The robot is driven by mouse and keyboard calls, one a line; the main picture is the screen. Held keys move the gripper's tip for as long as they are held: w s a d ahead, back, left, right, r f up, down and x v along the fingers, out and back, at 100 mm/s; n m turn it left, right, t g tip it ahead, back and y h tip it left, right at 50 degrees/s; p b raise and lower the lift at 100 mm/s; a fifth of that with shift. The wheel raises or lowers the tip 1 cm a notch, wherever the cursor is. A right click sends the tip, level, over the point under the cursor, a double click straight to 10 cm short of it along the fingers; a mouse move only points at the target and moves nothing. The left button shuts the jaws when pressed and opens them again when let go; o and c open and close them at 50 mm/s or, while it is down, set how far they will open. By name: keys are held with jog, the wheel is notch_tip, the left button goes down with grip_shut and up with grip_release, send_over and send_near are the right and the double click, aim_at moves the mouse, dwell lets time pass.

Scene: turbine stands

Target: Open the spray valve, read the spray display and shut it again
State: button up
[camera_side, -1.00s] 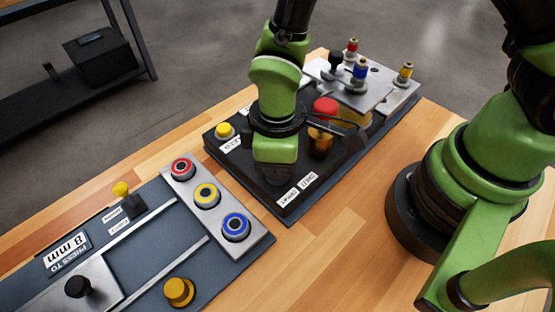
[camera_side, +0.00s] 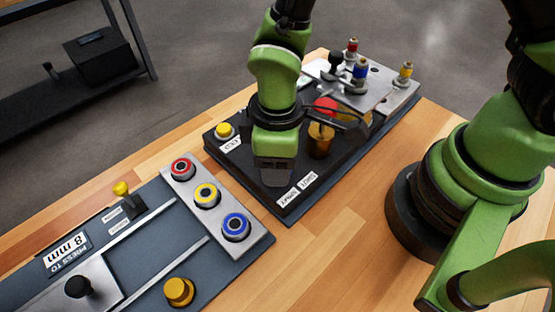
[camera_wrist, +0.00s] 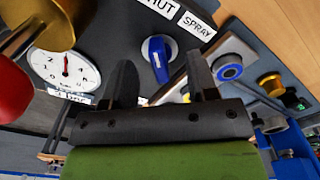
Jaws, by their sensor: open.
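A blue valve handle (camera_wrist: 157,54) with a white stripe sits on a round pale base in the wrist view, beside the SHUT and SPRAY labels (camera_wrist: 196,26). The stripe runs roughly up and down the picture. My gripper (camera_wrist: 159,66) is open, one finger on each side of the handle in the picture. I cannot tell whether either finger touches it. A round white dial (camera_wrist: 66,74) with a red needle pointing up lies to the left; its label is partly hidden. In the side view my gripper (camera_side: 273,180) hangs over the black panel (camera_side: 240,167) and hides the valve.
A red knob on a brass post (camera_side: 322,125) stands close beside my gripper. A yellow button (camera_side: 224,130) is on the panel's left. A second panel at lower left carries red (camera_side: 182,169), yellow (camera_side: 207,195) and blue (camera_side: 236,227) ringed sockets. Bare wood lies at lower right.

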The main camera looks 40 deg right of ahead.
jog(key=shift+r, duration=1.95)
jog(key=s+d+r+m+t+y, duration=0.1)
jog(key=d+r+m+t, duration=0.1)
jog(key=d+r+m, duration=0.45)
jog(key=s+d+r+m+t+y, duration=0.1)
jog(key=d+r+m+t, duration=0.15)
jog(key=r, duration=0.75)
jog(key=s+d+r+m+t, duration=0.2)
jog(key=s+d+r+m, duration=0.1)
jog(key=s, duration=0.3)
jog(key=shift+s+d+r+t, duration=0.25)
jog(key=shift+d+r+t, duration=0.15)
jog(key=shift+r, duration=0.1)
